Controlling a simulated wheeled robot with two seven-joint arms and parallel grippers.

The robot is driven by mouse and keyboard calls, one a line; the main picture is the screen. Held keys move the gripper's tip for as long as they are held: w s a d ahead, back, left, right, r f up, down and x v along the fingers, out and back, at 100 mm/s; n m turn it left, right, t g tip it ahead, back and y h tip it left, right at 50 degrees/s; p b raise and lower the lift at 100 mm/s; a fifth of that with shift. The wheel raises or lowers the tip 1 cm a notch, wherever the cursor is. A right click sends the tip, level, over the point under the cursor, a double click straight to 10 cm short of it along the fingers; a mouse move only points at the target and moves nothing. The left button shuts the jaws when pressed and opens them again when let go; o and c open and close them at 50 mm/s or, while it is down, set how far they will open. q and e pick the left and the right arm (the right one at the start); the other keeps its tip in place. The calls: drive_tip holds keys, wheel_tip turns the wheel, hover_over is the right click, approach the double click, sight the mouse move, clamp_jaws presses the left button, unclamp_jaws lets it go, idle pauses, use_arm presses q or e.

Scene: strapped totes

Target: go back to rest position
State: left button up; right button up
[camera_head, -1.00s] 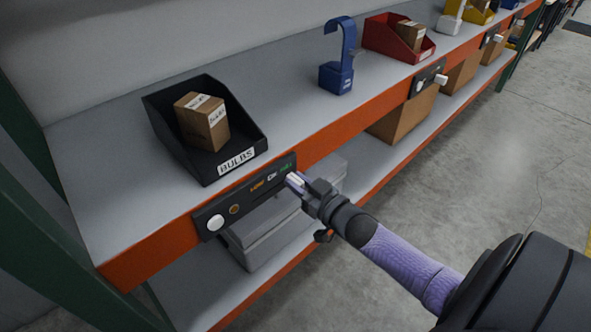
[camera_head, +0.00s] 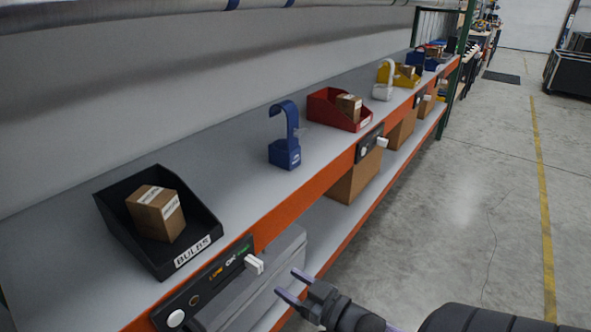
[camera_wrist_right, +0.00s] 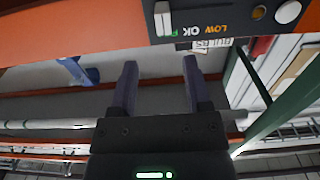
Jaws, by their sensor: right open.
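My right gripper (camera_head: 292,287) is open and empty. It is in front of the shelf edge, a little below and to the right of the white slider knob (camera_head: 254,264) on the black panel (camera_head: 215,287). The knob sits near the green end of the panel's labels, apart from the fingers. In the right wrist view the open fingers (camera_wrist_right: 158,85) hold nothing, and the panel with its "LOW" and "OK" labels (camera_wrist_right: 205,30) lies beyond them. My left gripper is not in view.
A black "BULBS" bin (camera_head: 205,243) with a cardboard box (camera_head: 157,213) stands on the shelf above the panel. A blue hooked stand (camera_head: 285,152) and a red bin (camera_head: 328,112) are farther along. Grey totes (camera_head: 290,250) sit below.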

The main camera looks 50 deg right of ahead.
drive_tip(key=shift+s, duration=0.45)
drive_tip(key=s+a+f+g+h, duration=0.15)
drive_tip(key=s+f+g, duration=0.4)
drive_tip(key=f, duration=0.55)
drive_tip(key=s+a+f+g+h, duration=0.15)
drive_tip(key=s+f+g, duration=0.25)
drive_tip(key=s+f, duration=0.45)
drive_tip(key=s+a+f+g, duration=0.3)
drive_tip(key=s, duration=0.3)
drive_tip(key=s+a+f+n+g, duration=0.1)
drive_tip(key=s+a+f+g, duration=0.1)
drive_tip(key=s+f, duration=0.2)
drive_tip(key=s+a+f+n+g+y, duration=0.1)
drive_tip(key=s+a+f+g, duration=0.2)
drive_tip(key=s, duration=0.4)
drive_tip(key=shift+s+a+f+g, duration=0.2)
drive_tip(key=shift+s+a+g, duration=0.1)
drive_tip(key=shift+s+g, duration=0.05)
